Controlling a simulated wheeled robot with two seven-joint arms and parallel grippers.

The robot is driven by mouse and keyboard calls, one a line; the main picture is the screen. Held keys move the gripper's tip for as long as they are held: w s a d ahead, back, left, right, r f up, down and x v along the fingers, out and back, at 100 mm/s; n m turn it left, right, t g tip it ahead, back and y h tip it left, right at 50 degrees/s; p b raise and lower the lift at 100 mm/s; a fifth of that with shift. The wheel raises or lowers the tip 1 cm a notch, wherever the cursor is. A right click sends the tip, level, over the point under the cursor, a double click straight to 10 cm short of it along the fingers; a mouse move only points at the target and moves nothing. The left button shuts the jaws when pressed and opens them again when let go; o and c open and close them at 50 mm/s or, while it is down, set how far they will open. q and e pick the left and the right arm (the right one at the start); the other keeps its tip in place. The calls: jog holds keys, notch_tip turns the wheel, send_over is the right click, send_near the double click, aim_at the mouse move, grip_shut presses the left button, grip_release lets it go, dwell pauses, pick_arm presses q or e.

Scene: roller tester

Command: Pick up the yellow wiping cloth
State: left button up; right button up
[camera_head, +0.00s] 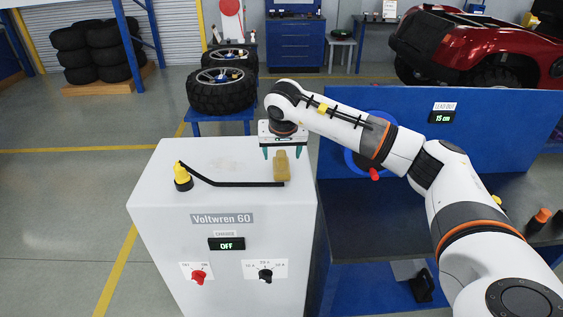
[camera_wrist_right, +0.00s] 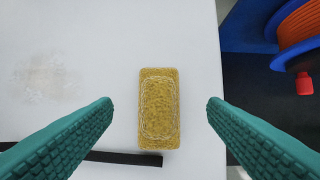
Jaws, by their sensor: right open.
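The yellow wiping cloth (camera_head: 281,166) is a small folded block lying on the white top of the Voltwren 60 cabinet (camera_head: 225,157), near its right side. My right gripper (camera_head: 282,153) is above it, pointing down, with its green fingers apart. In the right wrist view the cloth (camera_wrist_right: 159,108) lies between the two open fingers (camera_wrist_right: 160,108), with a gap on each side and no finger touching it. My left gripper is not in view.
A black strap or cable (camera_head: 233,183) runs from a yellow-topped knob (camera_head: 182,176) to near the cloth. A blue panel (camera_head: 450,130) with an orange reel (camera_wrist_right: 298,25) stands to the right. A faint smudge (camera_wrist_right: 46,79) marks the cabinet top left of the cloth.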

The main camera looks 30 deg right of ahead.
aim_at(281, 154)
jog(key=p+x, duration=0.2)
jog(key=x, duration=0.1)
jog(key=shift+w+d+f, duration=0.1)
jog(key=shift+w+f, duration=0.1)
jog(key=shift+f, duration=0.05)
jog(key=shift+w+d+f, duration=0.1)
jog(key=shift+w+f, duration=0.05)
jog(key=shift+f, duration=0.3)
jog(key=c, duration=1.1)
notch_tip(281, 154, up, 9)
jog(key=b, duration=0.3)
jog(key=shift+r, duration=0.6)
jog(key=o, duration=0.4)
jog(key=shift+c, duration=1.4)
jog(key=shift+f, duration=0.1)
